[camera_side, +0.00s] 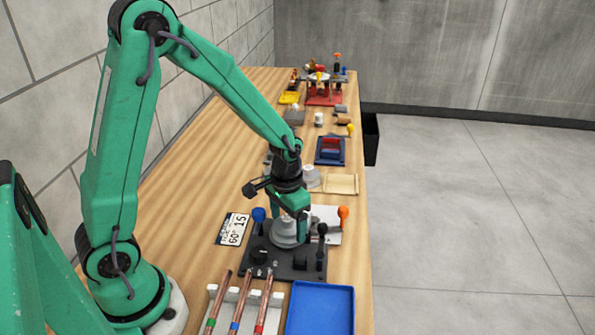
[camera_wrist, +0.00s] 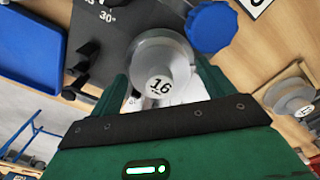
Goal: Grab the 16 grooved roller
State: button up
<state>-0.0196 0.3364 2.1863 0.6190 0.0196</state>
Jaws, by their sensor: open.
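The grooved roller marked "16" (camera_wrist: 158,60) is a grey disc on the dark bending plate (camera_wrist: 108,38), with its label showing in the wrist view. In the side view the roller (camera_side: 284,236) sits on the dark plate (camera_side: 268,262), partly hidden by my gripper (camera_side: 290,225). My green gripper (camera_wrist: 162,85) is open, with one finger on each side of the roller in the wrist view. I cannot tell whether the fingers touch it.
A blue knob (camera_side: 259,215), an orange knob (camera_side: 344,212) and a black-topped post (camera_side: 321,240) stand close around the roller. Copper tubes (camera_side: 240,300) in a white rack and a blue tray (camera_side: 320,308) lie in front. Another roller (camera_wrist: 288,97) is at right in the wrist view.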

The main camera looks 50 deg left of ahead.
aim_at(288, 219)
jog(key=shift+c, duration=0.2)
jog(key=c, duration=1.2)
jog(key=shift+o, duration=0.2)
jog(key=shift+r, duration=0.1)
jog(key=shift+r, duration=0.7)
jog(key=r, duration=0.3)
jog(key=shift+s+d, duration=0.1)
jog(key=shift+d, duration=0.15)
jog(key=s+d+r, duration=0.5)
jog(key=d+r, duration=0.1)
jog(key=d, duration=0.3)
jog(key=shift+s+d+r, duration=0.25)
jog(key=shift+s+d, duration=0.05)
